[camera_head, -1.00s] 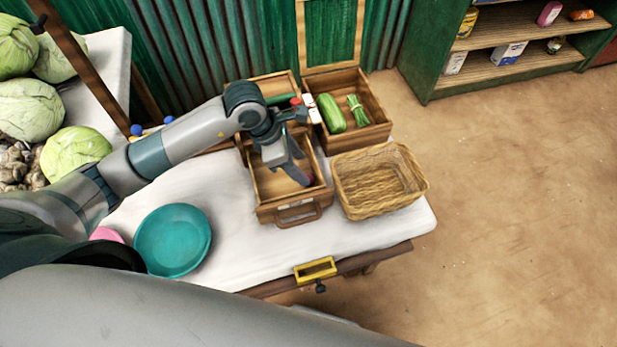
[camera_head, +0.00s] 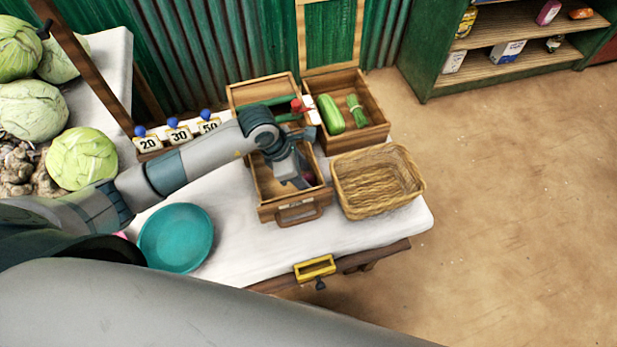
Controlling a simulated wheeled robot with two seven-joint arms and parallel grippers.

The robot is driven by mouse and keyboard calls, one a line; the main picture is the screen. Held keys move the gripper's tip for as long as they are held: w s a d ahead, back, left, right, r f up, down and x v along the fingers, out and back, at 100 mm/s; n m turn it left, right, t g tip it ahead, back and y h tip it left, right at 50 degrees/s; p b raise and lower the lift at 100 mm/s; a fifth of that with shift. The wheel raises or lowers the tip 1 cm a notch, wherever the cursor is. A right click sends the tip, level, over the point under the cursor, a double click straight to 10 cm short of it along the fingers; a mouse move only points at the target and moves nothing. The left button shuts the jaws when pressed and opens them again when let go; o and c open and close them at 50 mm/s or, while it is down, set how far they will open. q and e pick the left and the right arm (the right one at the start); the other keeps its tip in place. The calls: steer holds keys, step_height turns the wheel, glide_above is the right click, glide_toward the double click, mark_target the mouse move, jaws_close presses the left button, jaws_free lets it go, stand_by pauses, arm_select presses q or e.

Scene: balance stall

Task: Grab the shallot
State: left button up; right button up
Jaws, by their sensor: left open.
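The shallot, a small purplish-red thing (camera_head: 309,178), shows only in part at the right inner side of the front wooden box (camera_head: 283,212). My left gripper (camera_head: 299,182) points down into that box, its fingers open and close beside the shallot. The gripper and wrist cover much of the box's inside, so I cannot tell whether the shallot lies between the fingers. My right gripper is not in view.
An empty wicker basket (camera_head: 336,186) stands right of the box. Behind are a wooden crate (camera_head: 380,134) with a green vegetable (camera_head: 331,114) and a green bundle (camera_head: 358,111). A teal plate (camera_head: 175,238) lies left. The table's front right is clear.

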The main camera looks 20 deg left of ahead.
mark_target(305, 176)
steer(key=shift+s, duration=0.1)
arm_select(q)
steer(key=c, duration=1.1)
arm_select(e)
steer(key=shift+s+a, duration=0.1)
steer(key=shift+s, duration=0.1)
arm_select(q)
steer(key=shift+r, duration=0.1)
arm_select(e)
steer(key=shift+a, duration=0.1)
arm_select(q)
step_height(305, 176, up, 6)
steer(key=shift+f+b, duration=0.1)
steer(key=shift+b, duration=0.8)
steer(key=shift+r+b, duration=0.4)
steer(key=shift+r, duration=1.65)
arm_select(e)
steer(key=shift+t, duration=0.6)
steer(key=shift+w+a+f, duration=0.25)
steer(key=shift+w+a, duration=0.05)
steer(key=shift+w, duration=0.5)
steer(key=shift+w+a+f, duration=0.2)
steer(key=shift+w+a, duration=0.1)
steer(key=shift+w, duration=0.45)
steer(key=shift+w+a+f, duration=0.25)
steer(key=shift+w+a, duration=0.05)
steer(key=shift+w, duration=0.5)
